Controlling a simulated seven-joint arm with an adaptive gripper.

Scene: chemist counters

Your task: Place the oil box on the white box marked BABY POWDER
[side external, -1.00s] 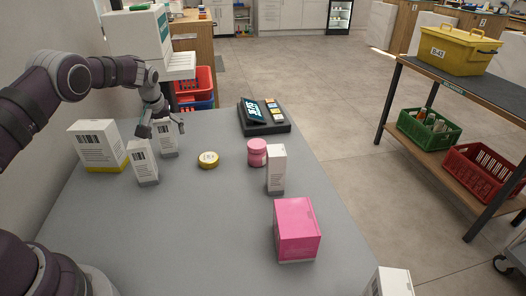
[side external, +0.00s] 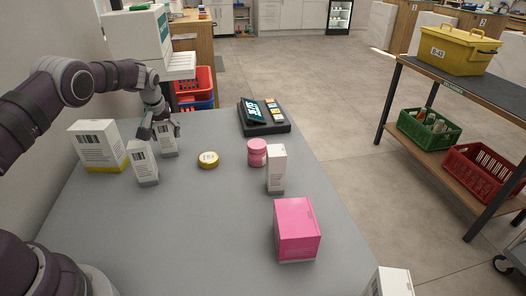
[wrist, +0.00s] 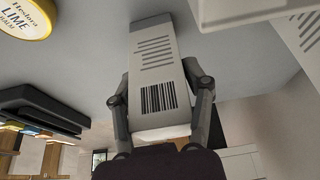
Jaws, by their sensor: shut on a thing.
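My gripper (side external: 162,132) is at the back left of the grey table, its fingers on both sides of a slim white box (side external: 168,146) with a grey base. In the wrist view, the fingers press on the sides of this box (wrist: 155,70), which shows a barcode and printed lines. It looks upright, and I cannot see clear space below it. A larger white box with a yellow base (side external: 97,143) stands to the left. Another slim white box (side external: 142,163) stands just in front of the held one. No OIL or BABY POWDER name is readable.
A yellow-lidded LIME balm tin (side external: 208,159), a pink jar (side external: 257,152), a slim white box (side external: 277,169) and a pink box (side external: 297,230) stand to the right. A black card terminal (side external: 262,116) is at the back. The table's front middle is clear.

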